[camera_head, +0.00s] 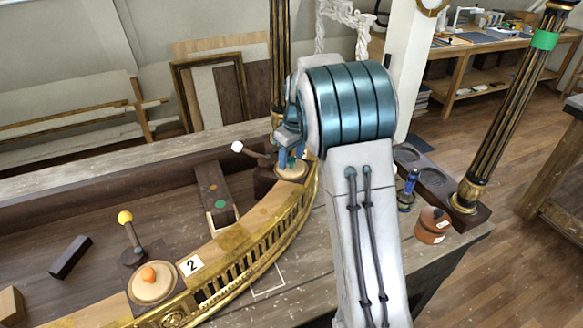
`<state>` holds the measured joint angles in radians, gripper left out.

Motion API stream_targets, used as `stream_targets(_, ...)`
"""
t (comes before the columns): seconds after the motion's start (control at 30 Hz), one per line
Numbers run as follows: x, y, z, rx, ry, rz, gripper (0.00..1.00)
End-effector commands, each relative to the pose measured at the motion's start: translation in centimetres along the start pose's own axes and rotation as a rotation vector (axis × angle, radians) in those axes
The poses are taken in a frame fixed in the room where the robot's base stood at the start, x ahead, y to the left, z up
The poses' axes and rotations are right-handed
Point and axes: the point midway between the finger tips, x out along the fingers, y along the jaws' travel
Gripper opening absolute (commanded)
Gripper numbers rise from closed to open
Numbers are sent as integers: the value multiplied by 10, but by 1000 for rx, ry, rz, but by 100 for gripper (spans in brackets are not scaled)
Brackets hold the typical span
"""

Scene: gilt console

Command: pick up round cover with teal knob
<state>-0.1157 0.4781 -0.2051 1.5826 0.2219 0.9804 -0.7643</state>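A round pale wooden cover (292,173) sits on the curved gilt rail, just beside my arm near the picture's middle. A blue-teal shape stands above it, where my gripper (290,155) comes down; I cannot clearly separate the knob from the fingers. My gripper is right over the cover, and its fingers are small and partly hidden by my arm. Whether they grip the knob cannot be told. A second round wooden cover with an orange knob (152,283) sits at the lower left on the rail.
A yellow-balled lever (127,220) and a white-balled lever (240,148) stand up from the console. A dark block (70,257) lies at left. A reddish-brown pot (433,225) and a blue-handled item (408,190) stand right of my arm. Gilt columns rise behind and at right.

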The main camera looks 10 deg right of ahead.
Motion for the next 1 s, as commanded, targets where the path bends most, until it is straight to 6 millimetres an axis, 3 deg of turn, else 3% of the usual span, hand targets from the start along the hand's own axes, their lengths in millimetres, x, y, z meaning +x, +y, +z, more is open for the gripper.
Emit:
stream_targets(0.03,0,0,0,0,0,0,38)
stream_targets(0.17,0,0,0,0,0,0,2)
stream_targets(0.63,-6,0,-2,0,3,1,2)
stream_targets(0.87,-36,1,-6,-1,5,2,2)
stream_targets(1.0,-52,-7,8,1,4,1,2)
